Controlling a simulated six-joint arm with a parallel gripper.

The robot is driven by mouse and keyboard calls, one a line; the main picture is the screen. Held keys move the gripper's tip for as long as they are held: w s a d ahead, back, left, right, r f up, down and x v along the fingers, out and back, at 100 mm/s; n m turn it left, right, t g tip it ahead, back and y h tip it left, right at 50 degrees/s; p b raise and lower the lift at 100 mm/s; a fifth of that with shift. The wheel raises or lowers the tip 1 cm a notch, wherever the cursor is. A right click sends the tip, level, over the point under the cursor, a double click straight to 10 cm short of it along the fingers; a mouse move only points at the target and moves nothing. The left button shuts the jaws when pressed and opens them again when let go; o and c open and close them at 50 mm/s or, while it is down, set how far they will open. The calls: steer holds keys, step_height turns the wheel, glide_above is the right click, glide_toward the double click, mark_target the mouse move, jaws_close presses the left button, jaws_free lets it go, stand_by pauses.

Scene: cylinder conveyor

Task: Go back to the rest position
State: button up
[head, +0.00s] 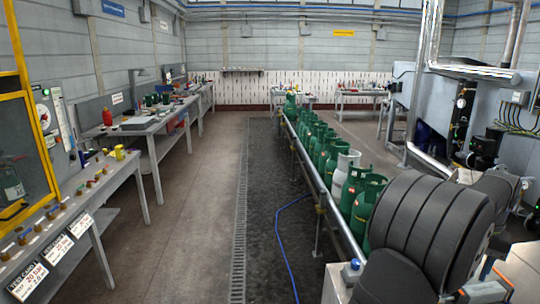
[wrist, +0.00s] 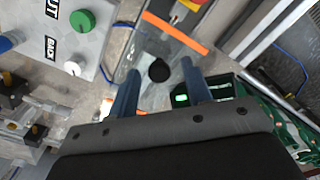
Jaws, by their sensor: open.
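My gripper (wrist: 160,66) shows in the wrist view with its two blue fingers apart. It is open, and nothing is held between the fingers. A black knob-like part shows beyond the gap. In the head view, dark arm links of mine fill the lower right, and I cannot make out the fingers there. Green gas cylinders (head: 319,152) stand upright in a row on the conveyor (head: 312,178), with one pale grey cylinder (head: 344,175) among them. Green cylinders (wrist: 285,128) also show at the lower right of the wrist view.
A panel with a green button (wrist: 82,20) and a white button (wrist: 72,68) is at the upper left of the wrist view. Workbenches (head: 150,125) line the left side in the head view. A blue hose (head: 281,240) lies on the floor. The aisle (head: 195,220) is clear.

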steer(key=shift+r, duration=0.15)
step_height(320, 180, up, 17)
steer(key=f, duration=1.7)
steer(key=shift+a+f, duration=0.2)
steer(key=shift+a, duration=0.05)
steer(key=a, duration=1.6)
step_height(320, 180, up, 17)
steer(key=shift+r, duration=0.2)
steer(key=shift+f, duration=0.1)
